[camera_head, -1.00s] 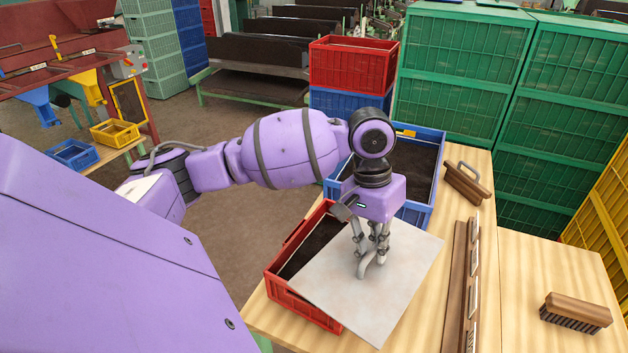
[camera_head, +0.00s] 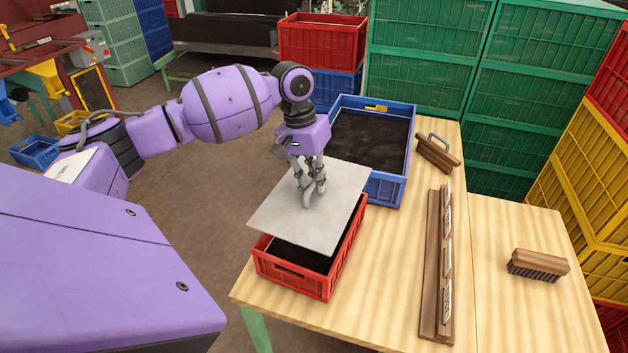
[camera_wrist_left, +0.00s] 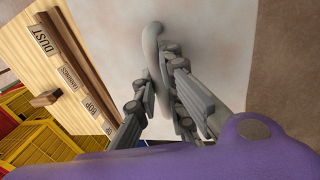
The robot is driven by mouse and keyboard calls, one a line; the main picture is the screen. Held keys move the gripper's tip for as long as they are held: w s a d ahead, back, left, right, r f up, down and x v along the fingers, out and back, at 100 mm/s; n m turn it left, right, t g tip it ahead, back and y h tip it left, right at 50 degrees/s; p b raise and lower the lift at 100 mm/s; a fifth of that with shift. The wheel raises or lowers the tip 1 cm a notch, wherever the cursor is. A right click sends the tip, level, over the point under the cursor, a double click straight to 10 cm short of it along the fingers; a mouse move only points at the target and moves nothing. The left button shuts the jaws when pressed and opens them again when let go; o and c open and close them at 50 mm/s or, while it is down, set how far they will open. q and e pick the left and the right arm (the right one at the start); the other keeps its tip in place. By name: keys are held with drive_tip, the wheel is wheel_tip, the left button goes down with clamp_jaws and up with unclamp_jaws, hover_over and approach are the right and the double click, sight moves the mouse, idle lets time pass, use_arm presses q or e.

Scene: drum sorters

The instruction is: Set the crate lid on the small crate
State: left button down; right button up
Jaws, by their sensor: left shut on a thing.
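The crate lid is a flat pale grey panel (camera_head: 325,200) with a curved handle on top. My left gripper (camera_head: 311,197) is shut on that handle and holds the lid over the small red crate (camera_head: 292,280). The lid sits askew, shifted toward the back left, so the crate's front and right side with dark contents show. Whether the lid touches the rim I cannot tell. In the left wrist view the lid (camera_wrist_left: 215,45) and the fingers (camera_wrist_left: 160,75) around its handle show; the crate does not. My right gripper is not in view.
A larger blue crate (camera_head: 390,190) with dark contents stands behind the red one. Another brush (camera_head: 538,265) lies farther right. Bare tabletop (camera_head: 385,270) separates crate and rack.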

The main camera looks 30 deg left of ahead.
sight(313, 193)
use_arm(q)
drive_tip(key=shift+f, duration=3)
drive_tip(key=shift+f+b, duration=0.35)
drive_tip(key=shift+f, duration=0.6)
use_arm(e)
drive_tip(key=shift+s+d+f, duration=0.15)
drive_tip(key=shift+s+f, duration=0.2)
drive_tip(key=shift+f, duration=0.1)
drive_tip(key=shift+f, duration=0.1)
use_arm(q)
drive_tip(key=shift+s+f, duration=0.1)
drive_tip(key=shift+f, duration=0.35)
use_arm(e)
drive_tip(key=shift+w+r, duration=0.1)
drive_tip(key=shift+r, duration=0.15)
use_arm(q)
drive_tip(key=c, duration=1.8)
unclamp_jaws()
drive_tip(key=shift+o, duration=0.2)
drive_tip(key=shift+r, duration=0.1)
